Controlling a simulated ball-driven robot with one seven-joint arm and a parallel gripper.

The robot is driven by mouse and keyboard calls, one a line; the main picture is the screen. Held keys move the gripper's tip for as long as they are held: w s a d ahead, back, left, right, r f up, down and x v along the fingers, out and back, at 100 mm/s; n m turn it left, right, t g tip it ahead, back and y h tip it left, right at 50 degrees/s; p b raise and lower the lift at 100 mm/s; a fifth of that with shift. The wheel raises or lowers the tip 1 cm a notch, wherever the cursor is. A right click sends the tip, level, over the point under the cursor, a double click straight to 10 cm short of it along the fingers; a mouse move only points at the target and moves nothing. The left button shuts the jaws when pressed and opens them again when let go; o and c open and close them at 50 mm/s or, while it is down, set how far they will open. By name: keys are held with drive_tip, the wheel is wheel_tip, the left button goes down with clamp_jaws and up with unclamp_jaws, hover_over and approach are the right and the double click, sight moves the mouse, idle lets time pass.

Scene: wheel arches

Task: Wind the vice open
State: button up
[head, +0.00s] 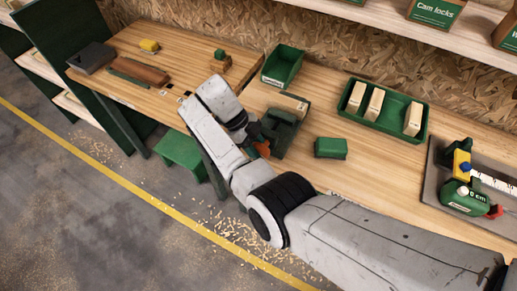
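The vice (286,118) is a dark green tool near the front edge of the workbench (369,160). A light wooden strip (291,101) shows at its top back side; I cannot tell whether it is clamped. My arm reaches in from the lower right and bends down at the vice. My gripper (257,136) is dark and small, right at the vice's front left side. A small orange part (263,149) shows just below it; I cannot tell whether it belongs to the vice's handle. The fingers are too small and partly hidden, so their opening and any contact are unclear.
A green block (330,148) lies right of the vice. A green stool (181,153) is under the bench. Shavings litter the floor.

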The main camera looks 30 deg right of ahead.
drive_tip(key=v, duration=1)
drive_tip(key=shift+r, duration=0.15)
